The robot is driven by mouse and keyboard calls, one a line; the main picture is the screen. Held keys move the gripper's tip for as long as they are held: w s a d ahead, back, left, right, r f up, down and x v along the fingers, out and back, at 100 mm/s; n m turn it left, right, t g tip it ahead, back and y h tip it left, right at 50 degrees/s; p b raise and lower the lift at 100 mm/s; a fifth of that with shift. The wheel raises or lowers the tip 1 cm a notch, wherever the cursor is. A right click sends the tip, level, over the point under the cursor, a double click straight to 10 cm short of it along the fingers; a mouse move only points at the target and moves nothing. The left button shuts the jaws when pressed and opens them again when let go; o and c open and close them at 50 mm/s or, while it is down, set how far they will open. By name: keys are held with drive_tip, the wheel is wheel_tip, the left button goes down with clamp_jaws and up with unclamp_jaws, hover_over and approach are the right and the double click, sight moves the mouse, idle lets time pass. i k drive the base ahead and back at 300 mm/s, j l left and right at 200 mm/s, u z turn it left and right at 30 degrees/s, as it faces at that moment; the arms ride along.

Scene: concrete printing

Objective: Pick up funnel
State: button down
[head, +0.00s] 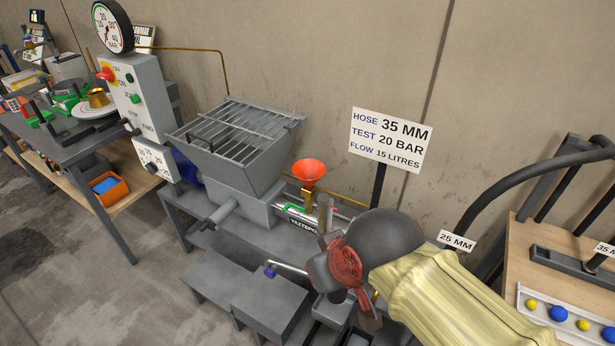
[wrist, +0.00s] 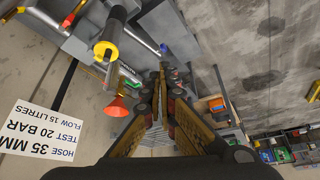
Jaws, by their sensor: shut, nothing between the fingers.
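The funnel (head: 309,170) is orange-red with a wide cone, upright on a brass fitting above the pump's outlet pipe. In the wrist view the funnel (wrist: 117,107) shows at the left, apart from the fingers. My gripper (wrist: 163,72) is shut and empty, its fingertips together in the middle of the wrist view. In the head view my wrist and arm are in front of and to the right of the funnel, and the fingers are mostly hidden.
A grey pump hopper (head: 235,145) with a grille stands left of the funnel. A white sign (head: 390,138) on a post stands to its right. A control box with a gauge (head: 113,27) and a table (head: 75,140) are at the left. A black hose (head: 510,185) curves at the right.

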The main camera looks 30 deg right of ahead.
sight(309, 171)
drive_tip(key=i+j, duration=0.15)
drive_tip(key=i+j+z, duration=0.65)
drive_tip(key=j, duration=0.15)
drive_tip(key=z, duration=0.9)
drive_tip(key=k+l, duration=0.05)
